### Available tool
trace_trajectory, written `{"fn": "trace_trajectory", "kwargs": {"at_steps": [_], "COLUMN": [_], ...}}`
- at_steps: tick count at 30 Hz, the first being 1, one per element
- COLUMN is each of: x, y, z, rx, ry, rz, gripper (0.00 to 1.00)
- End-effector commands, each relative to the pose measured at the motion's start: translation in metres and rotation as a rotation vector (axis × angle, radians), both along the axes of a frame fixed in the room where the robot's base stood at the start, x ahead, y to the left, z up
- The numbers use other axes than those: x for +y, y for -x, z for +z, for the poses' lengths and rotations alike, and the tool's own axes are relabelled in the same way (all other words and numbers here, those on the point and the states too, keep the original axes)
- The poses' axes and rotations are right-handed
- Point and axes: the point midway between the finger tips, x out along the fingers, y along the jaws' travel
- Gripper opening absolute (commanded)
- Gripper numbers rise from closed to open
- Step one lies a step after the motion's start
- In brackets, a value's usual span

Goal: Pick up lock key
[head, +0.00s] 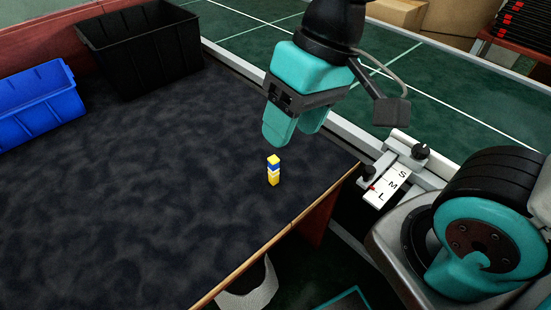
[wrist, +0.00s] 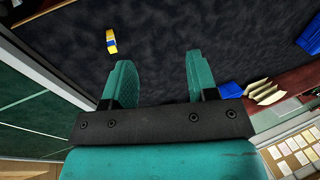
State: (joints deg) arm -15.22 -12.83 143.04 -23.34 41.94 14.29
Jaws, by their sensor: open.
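The lock key looks like a small yellow block with a blue and white band (head: 273,170). It stands on the dark table near its right corner in the head view. In the wrist view the same block (wrist: 111,41) shows at the upper left, beyond and to the left of the fingers. My gripper (head: 295,132) is open and empty, above and slightly behind the block in the head view. In the wrist view its two teal fingers (wrist: 159,75) are apart with only dark table surface between them. The gripper does not touch the block.
A black bin (head: 140,45) stands at the table's back left, with a blue bin (head: 38,103) at the far left. The dark table (head: 130,210) is clear around the block. A slide marked S, M, L (head: 387,186) is beyond the table's right edge.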

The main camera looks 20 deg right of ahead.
Motion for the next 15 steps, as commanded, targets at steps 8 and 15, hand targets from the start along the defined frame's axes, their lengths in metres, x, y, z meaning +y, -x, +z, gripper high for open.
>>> {"fn": "trace_trajectory", "kwargs": {"at_steps": [8, 15], "x": [-0.019, -0.034], "y": [-0.094, -0.141], "z": [-0.057, -0.093], "rx": [0.216, 0.265], "ry": [0.158, 0.223], "rz": [-0.940, -1.524], "gripper": [0.53, 0.53]}}
